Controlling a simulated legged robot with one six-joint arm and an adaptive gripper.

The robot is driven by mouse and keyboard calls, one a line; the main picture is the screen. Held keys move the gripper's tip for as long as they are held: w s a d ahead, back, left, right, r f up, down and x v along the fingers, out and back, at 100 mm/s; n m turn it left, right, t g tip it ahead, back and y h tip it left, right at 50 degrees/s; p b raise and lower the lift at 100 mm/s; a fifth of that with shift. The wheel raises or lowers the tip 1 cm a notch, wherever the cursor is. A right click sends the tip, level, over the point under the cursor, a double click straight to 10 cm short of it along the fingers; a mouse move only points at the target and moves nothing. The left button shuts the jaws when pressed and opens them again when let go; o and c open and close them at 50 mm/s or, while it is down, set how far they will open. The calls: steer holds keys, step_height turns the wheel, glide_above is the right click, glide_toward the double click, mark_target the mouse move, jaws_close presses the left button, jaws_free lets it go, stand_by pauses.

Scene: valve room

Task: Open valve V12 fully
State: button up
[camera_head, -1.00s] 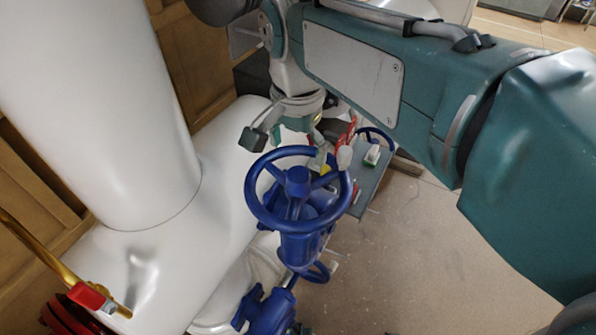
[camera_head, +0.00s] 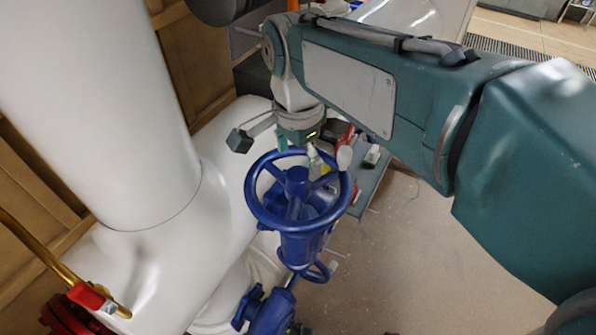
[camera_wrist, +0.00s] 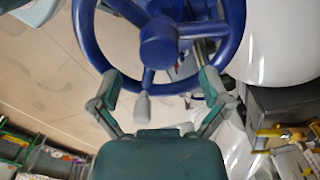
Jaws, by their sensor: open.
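The blue valve handwheel (camera_head: 259,213) stands on a blue valve body in the middle of the head view. No V12 label is readable. The wheel fills the upper part of the wrist view (camera_wrist: 91,45), with its hub (camera_wrist: 158,42) facing me. A pale grey knob (camera_head: 345,157) sits by the rim; it also shows in the wrist view (camera_wrist: 142,108). My gripper (camera_head: 279,152) is open at the wheel's far side. In the wrist view its fingers (camera_wrist: 160,84) are spread to either side of the knob, near the rim. Contact cannot be told.
A large white pipe (camera_head: 105,110) stands close on the left. A red-handled brass lever (camera_head: 92,297) is at the lower left. A grey cart or shelf (camera_head: 370,188) with small items stands behind the wheel. The floor (camera_head: 400,260) to the right is clear.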

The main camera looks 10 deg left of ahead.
mark_target(298, 174)
steer(key=shift+f, duration=2.3)
